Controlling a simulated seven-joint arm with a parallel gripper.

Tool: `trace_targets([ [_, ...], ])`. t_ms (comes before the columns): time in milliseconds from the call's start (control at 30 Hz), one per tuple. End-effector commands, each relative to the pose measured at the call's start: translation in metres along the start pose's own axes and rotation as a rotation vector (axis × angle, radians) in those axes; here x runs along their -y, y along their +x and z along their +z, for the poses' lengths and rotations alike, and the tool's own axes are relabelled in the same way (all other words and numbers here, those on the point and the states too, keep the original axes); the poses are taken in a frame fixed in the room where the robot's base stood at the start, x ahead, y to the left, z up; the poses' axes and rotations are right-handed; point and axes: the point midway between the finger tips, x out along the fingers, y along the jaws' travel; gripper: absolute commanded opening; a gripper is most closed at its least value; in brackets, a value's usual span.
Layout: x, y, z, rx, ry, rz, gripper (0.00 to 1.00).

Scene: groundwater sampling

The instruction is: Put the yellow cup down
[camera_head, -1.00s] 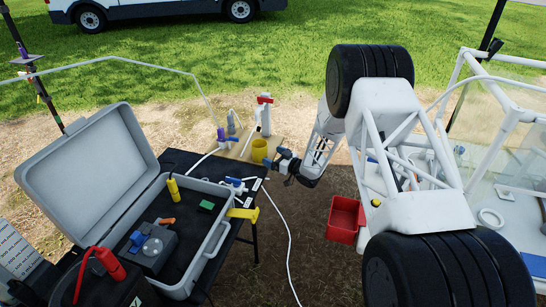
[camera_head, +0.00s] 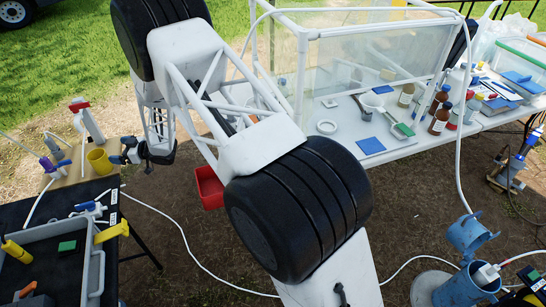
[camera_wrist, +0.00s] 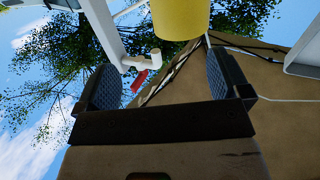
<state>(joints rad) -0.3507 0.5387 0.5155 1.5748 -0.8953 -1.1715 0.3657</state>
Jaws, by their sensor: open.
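The yellow cup (camera_head: 99,161) stands upright on a tan board (camera_head: 68,177) at the back end of the black table at left in the head view.
A grey case (camera_head: 45,257) lies nearer on the table. A red bin (camera_head: 209,187) and a white table (camera_head: 385,137) with bottles are to the right.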

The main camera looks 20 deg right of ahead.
Motion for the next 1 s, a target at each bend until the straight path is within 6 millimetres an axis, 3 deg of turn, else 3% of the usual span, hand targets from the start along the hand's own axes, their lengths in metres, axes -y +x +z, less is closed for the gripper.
trace_targets([
  [267,-0.036,-0.047,-0.068,0.113,-0.033,0.177,0.95],
  [500,-0.058,-0.100,-0.123,0.223,-0.037,0.335,0.95],
  [767,-0.067,-0.168,-0.176,0.342,-0.018,0.493,0.95],
  [1000,-0.062,-0.236,-0.218,0.452,0.023,0.627,0.95],
])
